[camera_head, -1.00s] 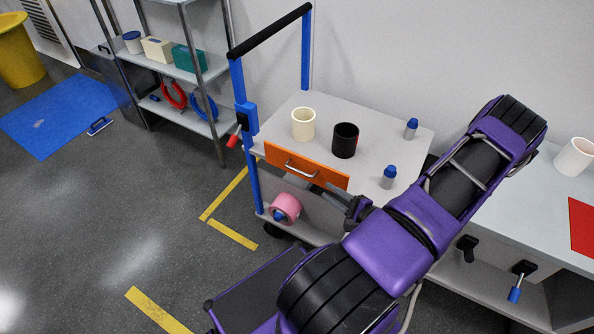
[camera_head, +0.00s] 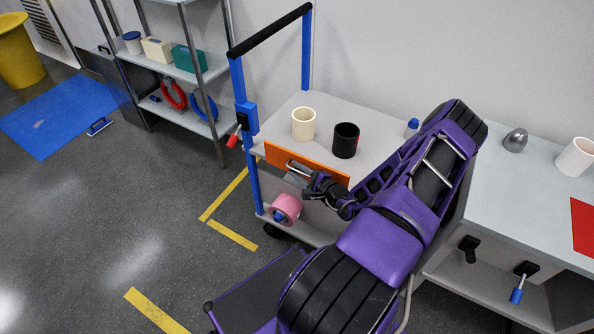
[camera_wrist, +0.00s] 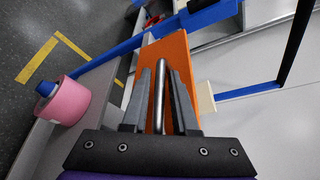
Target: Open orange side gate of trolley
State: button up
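My gripper (camera_head: 312,183) is in front of the gate, close to the handle. In the wrist view my gripper (camera_wrist: 160,75) is open, with the bar between its two fingers and a gap on each side. I cannot tell whether the fingertips touch the orange panel (camera_wrist: 180,52).
A cream mug (camera_head: 303,124) and a black mug (camera_head: 345,141) stand on the trolley top, with a blue-capped bottle (camera_head: 412,126). A pink roll (camera_head: 286,208) lies on its lower shelf. A red-handled lever (camera_head: 234,138) is on the blue post.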

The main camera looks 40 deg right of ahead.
grip_shut()
dwell(1.4)
